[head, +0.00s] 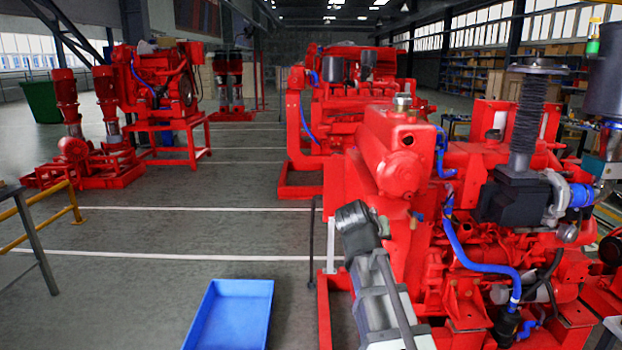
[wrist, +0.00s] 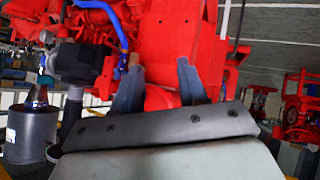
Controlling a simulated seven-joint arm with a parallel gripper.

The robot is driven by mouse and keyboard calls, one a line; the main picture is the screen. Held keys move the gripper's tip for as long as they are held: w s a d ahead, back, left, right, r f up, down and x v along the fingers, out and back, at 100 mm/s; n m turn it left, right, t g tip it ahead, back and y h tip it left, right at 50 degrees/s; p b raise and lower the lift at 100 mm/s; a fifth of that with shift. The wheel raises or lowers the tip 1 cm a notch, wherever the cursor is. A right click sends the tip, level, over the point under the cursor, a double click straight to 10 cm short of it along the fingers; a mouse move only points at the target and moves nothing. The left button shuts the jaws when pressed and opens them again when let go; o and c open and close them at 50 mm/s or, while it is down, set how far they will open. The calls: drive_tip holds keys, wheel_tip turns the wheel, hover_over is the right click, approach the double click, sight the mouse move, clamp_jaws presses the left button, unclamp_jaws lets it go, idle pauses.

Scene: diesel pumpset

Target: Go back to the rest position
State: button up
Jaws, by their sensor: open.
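My gripper (wrist: 159,64) shows in the wrist view with its two dark fingers apart. Nothing is held between them. Behind the fingers is the red body of the diesel pumpset (wrist: 195,35), in a picture that looks turned over. I cannot tell whether the fingers touch it. In the head view the pumpset (head: 405,165) fills the right side, with a red tank on top and blue hoses. A grey and black part of my arm rises in front of its left side. The fingers cannot be made out there.
A blue tray (head: 232,315) lies on the floor left of the pumpset and looks empty. A dark bellows pipe (head: 527,115) and a dark cylinder (head: 604,80) stand up at the right. A yellow rail (head: 45,215) is at far left.

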drive_tip(key=s+a+f+n+g+y, duration=0.15)
drive_tip(key=s+f, duration=0.35)
drive_tip(key=f, duration=0.9)
drive_tip(key=s+a+f+g+y, duration=0.2)
drive_tip(key=s+f+g, duration=0.15)
drive_tip(key=f, duration=0.95)
drive_tip(key=s+a+f+n+g+y, duration=0.15)
drive_tip(key=s+f, duration=0.35)
drive_tip(key=f, duration=0.9)
drive_tip(key=s+d+f+g, duration=0.1)
drive_tip(key=s+f+g, duration=0.2)
drive_tip(key=s+f, duration=0.5)
drive_tip(key=s+d+f+m+g, duration=0.1)
drive_tip(key=s+d+f+g, duration=0.1)
drive_tip(key=s+f, duration=0.7)
drive_tip(key=s+d+f+g, duration=0.1)
drive_tip(key=s+f+g, duration=0.3)
drive_tip(key=s, duration=1.4)
wheel_tip(320, 180, down, 5)
drive_tip(key=shift+d+r+m+y, duration=0.1)
drive_tip(key=shift+d+m+y, duration=0.2)
